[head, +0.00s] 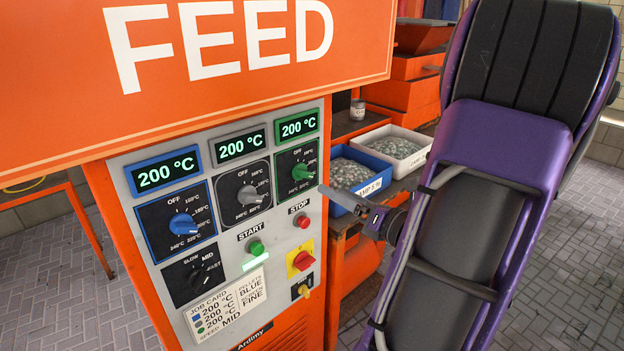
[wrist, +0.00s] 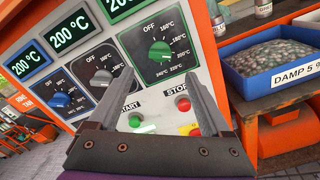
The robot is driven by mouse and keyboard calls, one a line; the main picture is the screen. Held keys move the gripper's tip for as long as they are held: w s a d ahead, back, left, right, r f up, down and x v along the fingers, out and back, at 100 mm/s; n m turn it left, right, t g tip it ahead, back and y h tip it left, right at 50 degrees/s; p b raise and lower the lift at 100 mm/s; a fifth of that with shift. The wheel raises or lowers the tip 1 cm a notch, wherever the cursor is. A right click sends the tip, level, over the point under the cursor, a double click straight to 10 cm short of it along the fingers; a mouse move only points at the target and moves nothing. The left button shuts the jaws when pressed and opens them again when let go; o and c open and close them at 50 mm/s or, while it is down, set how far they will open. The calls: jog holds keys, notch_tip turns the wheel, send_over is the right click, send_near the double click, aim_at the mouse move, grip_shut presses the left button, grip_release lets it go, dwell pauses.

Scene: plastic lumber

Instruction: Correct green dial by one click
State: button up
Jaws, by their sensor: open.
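The green dial (head: 302,171) is on the upper right of the control panel, on a black scale plate marked OFF and several temperatures. Its green-framed display (head: 297,125) reads 200 °C. I cannot tell its exact pointer setting. The dial also shows in the wrist view (wrist: 160,51), beyond and above the space between my fingertips. My gripper (head: 324,190) is just right of the dial in the head view. In the wrist view my gripper (wrist: 160,84) has its two fingers wide apart with nothing between them. It does not appear to touch the dial.
A grey dial (head: 248,194) and a blue dial (head: 183,224) sit to the left; their displays also read 200 °C. Start (head: 256,247) and red stop (head: 302,221) buttons lie below. A job card (head: 227,303) lists 200 °C three times. Pellet bins (head: 372,184) stand to the right.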

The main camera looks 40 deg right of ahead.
aim_at(307, 176)
jog(key=w, duration=0.9)
jog(key=shift+a, duration=0.35)
jog(key=shift+s, duration=0.1)
grip_shut()
